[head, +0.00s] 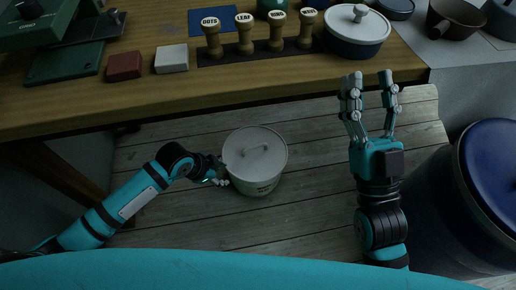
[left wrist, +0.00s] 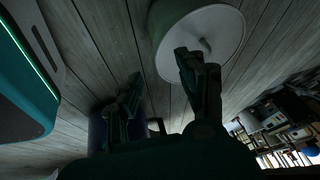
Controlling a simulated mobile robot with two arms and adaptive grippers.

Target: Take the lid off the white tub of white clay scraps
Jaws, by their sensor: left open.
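The white tub (head: 257,187) stands upright on the plank floor below the table's front edge, with dark print on its front. Its pale round lid (head: 270,142) sits on top and has a raised handle (head: 256,153). My left gripper (head: 221,176) is at the tub's left side, close to the rim; I cannot tell whether it touches. In the left wrist view its fingers (left wrist: 165,80) are spread and empty, with one finger overlapping the lid (left wrist: 222,42). My right gripper (head: 370,92) is open and empty, right of the tub, fingers pointing toward the table.
The wooden table (head: 130,97) runs along the back, carrying several labelled stamps (head: 245,35), a red block (head: 124,66), a white block (head: 172,58) and a white-lidded pot (head: 345,35). A large blue-lidded bin (head: 495,160) stands at the right. Planks between tub and right arm are clear.

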